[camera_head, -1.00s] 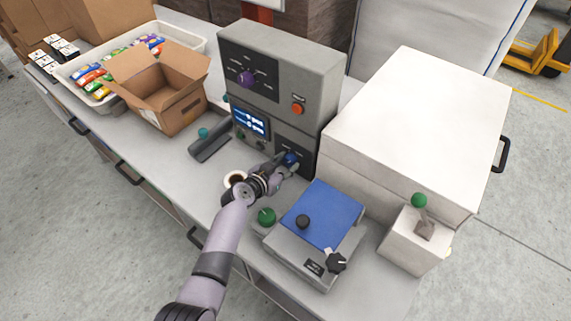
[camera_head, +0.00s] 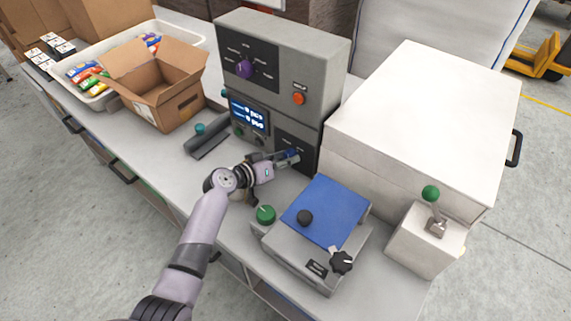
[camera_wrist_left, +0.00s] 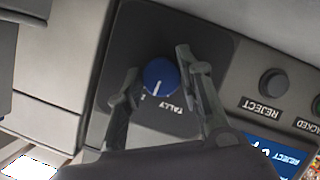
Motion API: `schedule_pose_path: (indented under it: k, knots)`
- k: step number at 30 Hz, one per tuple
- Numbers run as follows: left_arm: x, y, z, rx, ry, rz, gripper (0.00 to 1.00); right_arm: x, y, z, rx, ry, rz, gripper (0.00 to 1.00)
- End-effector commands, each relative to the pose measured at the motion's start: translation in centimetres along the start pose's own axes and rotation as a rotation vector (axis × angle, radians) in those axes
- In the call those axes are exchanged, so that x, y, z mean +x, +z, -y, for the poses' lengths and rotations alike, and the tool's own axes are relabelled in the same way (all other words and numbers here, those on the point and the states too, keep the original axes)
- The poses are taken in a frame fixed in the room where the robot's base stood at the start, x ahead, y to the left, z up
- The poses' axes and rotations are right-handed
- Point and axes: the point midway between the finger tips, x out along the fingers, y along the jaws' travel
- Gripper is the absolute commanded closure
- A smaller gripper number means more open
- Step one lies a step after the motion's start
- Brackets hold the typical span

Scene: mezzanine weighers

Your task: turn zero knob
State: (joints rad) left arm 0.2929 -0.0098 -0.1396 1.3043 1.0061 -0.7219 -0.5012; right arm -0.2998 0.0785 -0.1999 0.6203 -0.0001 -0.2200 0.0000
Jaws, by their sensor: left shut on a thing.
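My left gripper (camera_head: 286,158) is at the dark lower right panel of the grey control cabinet (camera_head: 318,60). It is shut on a blue knob (camera_wrist_left: 160,76) with a white pointer line; the wrist view shows a finger on either side (camera_wrist_left: 158,62). The lettering beside this knob reads TALLY. A label reading zero cannot be made out in either view. Other knobs in the head view are a purple knob (camera_head: 244,69) higher on the cabinet, a green knob (camera_head: 265,214) beside the blue-topped scale (camera_head: 335,205), and a black lobed knob (camera_head: 341,262) on the scale's front. My right gripper is not in view.
A lit display (camera_head: 248,115) and a red button (camera_head: 299,98) are on the cabinet. A large white box (camera_head: 425,100) and a lever with a green ball (camera_head: 430,193) stand to the right. An open carton (camera_head: 170,105) and a tray (camera_head: 185,32) of packets are at the left.

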Motion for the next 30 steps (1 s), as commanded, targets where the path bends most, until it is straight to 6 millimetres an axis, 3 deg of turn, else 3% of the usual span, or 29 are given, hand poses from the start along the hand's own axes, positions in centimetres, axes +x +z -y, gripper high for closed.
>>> schedule_pose_path:
  k: [19, 20, 27, 30]
  knots:
    - [-0.06, -0.16, 0.12, -0.053, 0.02, 0.0, 0.94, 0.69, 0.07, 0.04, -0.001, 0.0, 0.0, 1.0]
    - [-0.06, -0.16, 0.12, -0.053, 0.02, 0.0, 0.65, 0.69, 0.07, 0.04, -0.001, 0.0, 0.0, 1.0]
    - [-0.04, -0.1, 0.08, -0.053, 0.021, 0.001, 0.49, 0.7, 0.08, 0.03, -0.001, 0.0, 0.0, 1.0]
    - [-0.03, -0.07, 0.07, -0.053, 0.021, 0.001, 0.47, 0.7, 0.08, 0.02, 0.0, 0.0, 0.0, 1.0]
